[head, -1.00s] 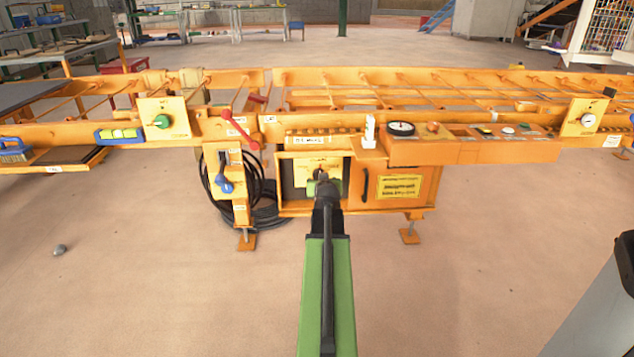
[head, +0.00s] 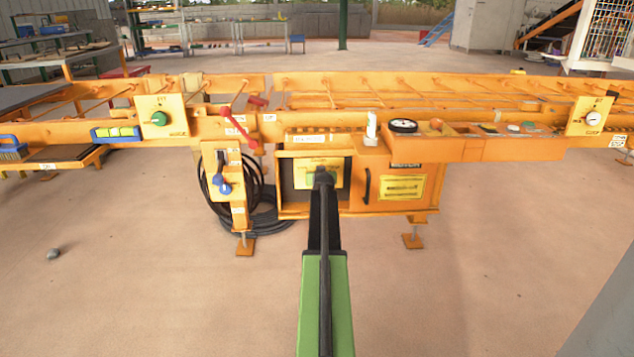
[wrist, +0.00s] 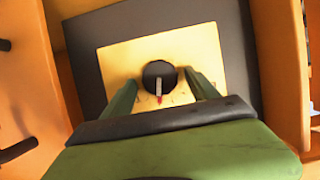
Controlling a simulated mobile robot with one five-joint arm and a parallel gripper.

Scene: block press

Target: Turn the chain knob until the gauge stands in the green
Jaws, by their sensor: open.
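A round black knob (wrist: 159,75) with a white and red pointer mark sits on a yellow plate (wrist: 118,60) in the wrist view. The mark points down, towards my gripper. My gripper (wrist: 161,84) is open, with one green finger on each side of the knob; I cannot tell whether either touches it. In the head view the plate (head: 300,178) is inside the open orange cabinet, and my gripper (head: 322,177) hides the knob. A black-rimmed gauge (head: 403,126) with a white face lies on the console; its needle and green zone are too small to read.
The cabinet's orange door (head: 386,188) stands right of the opening. A green knob (head: 159,119) and white dial (head: 593,118) sit on side panels.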

